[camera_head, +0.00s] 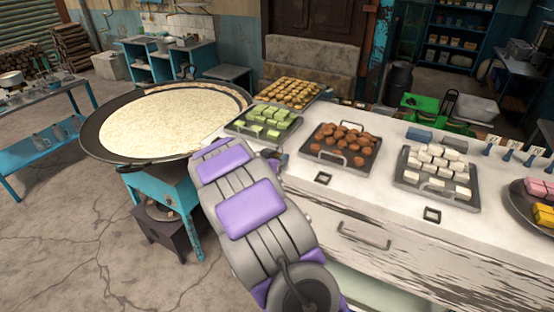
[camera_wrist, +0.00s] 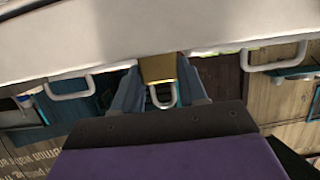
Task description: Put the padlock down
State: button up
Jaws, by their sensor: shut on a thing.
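The brass-coloured padlock (camera_wrist: 158,66) shows in the wrist view, between the two blue-grey fingers of my gripper (camera_wrist: 160,82). My gripper is shut on it. Its pale U-shaped shackle points down in the picture, towards the purple wrist. The padlock's upper end in the picture meets the edge of the white surface; I cannot tell whether they touch. In the head view my arm reaches towards the counter's left part and hides the gripper and padlock.
The white counter (camera_head: 400,131) holds trays of green cubes (camera_head: 266,122), brown balls (camera_head: 341,143), white cubes (camera_head: 437,171) and yellow pastries (camera_head: 288,93). A wide pan (camera_head: 165,120) of white stuff stands left. Narrow gaps lie between trays.

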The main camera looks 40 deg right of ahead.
jog(key=o, duration=0.8)
jog(key=shift+a, duration=0.25)
jog(key=o, duration=0.3)
jog(key=shift+a+r, duration=0.1)
jog(key=shift+a, duration=0.25)
jog(key=shift+d, duration=0.1)
jog(key=p+v, duration=0.2)
jog(key=v, duration=0.9)
jog(key=shift+s+a, duration=0.15)
jog(key=shift+a, duration=0.15)
